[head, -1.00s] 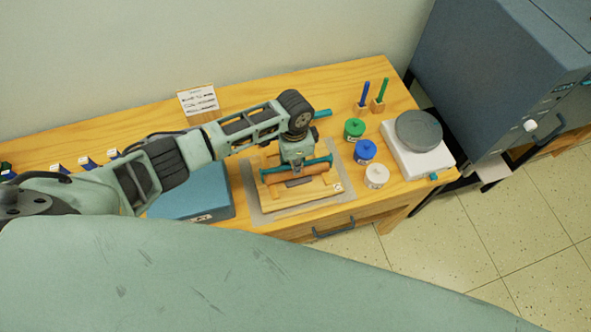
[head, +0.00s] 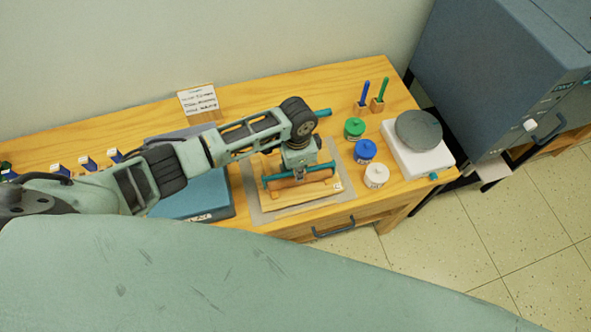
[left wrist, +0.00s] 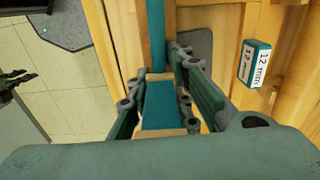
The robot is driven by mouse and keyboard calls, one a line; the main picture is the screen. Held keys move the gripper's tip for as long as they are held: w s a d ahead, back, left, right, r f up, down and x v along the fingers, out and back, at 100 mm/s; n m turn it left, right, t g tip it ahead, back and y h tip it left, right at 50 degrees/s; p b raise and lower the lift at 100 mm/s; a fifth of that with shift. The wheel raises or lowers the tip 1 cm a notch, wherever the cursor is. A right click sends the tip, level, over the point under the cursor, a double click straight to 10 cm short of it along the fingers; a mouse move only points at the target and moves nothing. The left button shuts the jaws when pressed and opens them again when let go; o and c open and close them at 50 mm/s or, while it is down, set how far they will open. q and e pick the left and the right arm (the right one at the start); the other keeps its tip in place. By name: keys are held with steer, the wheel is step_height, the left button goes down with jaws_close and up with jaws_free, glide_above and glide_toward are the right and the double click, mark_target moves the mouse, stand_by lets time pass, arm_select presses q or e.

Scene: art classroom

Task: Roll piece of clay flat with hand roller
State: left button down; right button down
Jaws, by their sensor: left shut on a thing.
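My left gripper (head: 298,168) is shut on the teal handle of the hand roller, over the wooden board (head: 325,195). The roller's teal bar (head: 318,167) and orange-brown cylinder (head: 290,183) lie crosswise over the board. In the left wrist view the fingers (left wrist: 160,125) close around the teal handle (left wrist: 157,35). A flat grey piece (left wrist: 197,50), likely the clay, shows beside it. In the head view the roller and gripper cover the clay. A dark gripper-like part (left wrist: 12,85), likely my right gripper, shows at the left wrist view's edge, its jaws unclear.
A small block labelled 12 mm (left wrist: 255,65) sits on the board. A grey mat (head: 255,212) lies under the board. Green (head: 354,128), blue (head: 365,151) and white (head: 376,174) jars stand to the right, before a round-topped white device (head: 415,155). A blue case (head: 205,200) lies left.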

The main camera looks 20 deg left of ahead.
arm_select(q)
steer(key=shift+w+a, duration=0.5)
steer(key=shift+w, duration=0.15)
steer(key=shift+w+a+f+b, duration=0.2)
steer(key=shift+w+a+b, duration=0.5)
steer(key=shift+w, duration=0.2)
steer(key=shift+w+a+r+b, duration=0.1)
steer(key=shift+w+a+b, duration=0.1)
steer(key=shift+w+a, duration=0.25)
steer(key=shift+w+a+b, duration=0.2)
steer(key=shift+w, duration=0.3)
steer(key=shift+w+a+r, duration=0.1)
steer(key=shift+w+a, duration=0.05)
steer(key=shift+w, duration=0.15)
